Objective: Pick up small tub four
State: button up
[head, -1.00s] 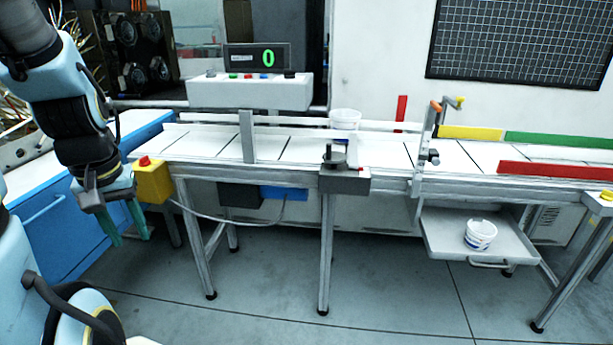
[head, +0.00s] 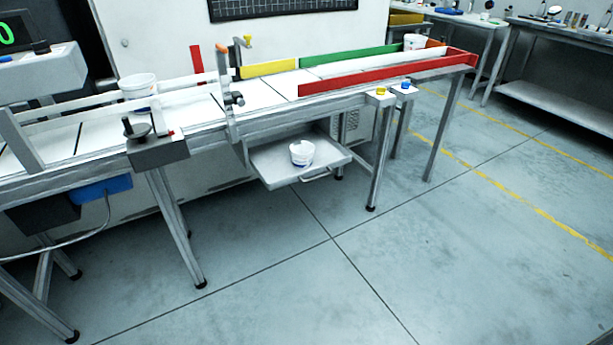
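Three white tubs show in the head view. One tub (head: 139,86) stands on the conveyor (head: 95,126) at the left, behind the grey label device. A small tub (head: 301,153) with a dark blue mark stands upright on the pull-out shelf (head: 268,169) under the conveyor. Another tub (head: 411,42) stands at the far right end of the conveyor, by the coloured rails. I cannot read a number on any of them, so I cannot tell which is tub four. My gripper is out of view.
A red rail (head: 385,75) lines the conveyor's near side, and a gate post (head: 227,90) stands mid-belt. Conveyor legs and a workbench (head: 575,55) at the right are obstacles. The grey floor (head: 420,245) in front is clear.

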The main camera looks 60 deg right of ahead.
aim_at(301, 155)
jog(key=z, duration=0.3)
jog(key=l+z, duration=0.45)
jog(key=i+l+z, duration=0.2)
jog(key=z, duration=0.25)
jog(key=i+l+z, duration=0.1)
jog(key=i+l, duration=0.3)
jog(key=i+l+z, duration=0.15)
jog(key=i+l, duration=0.2)
jog(key=i, duration=0.2)
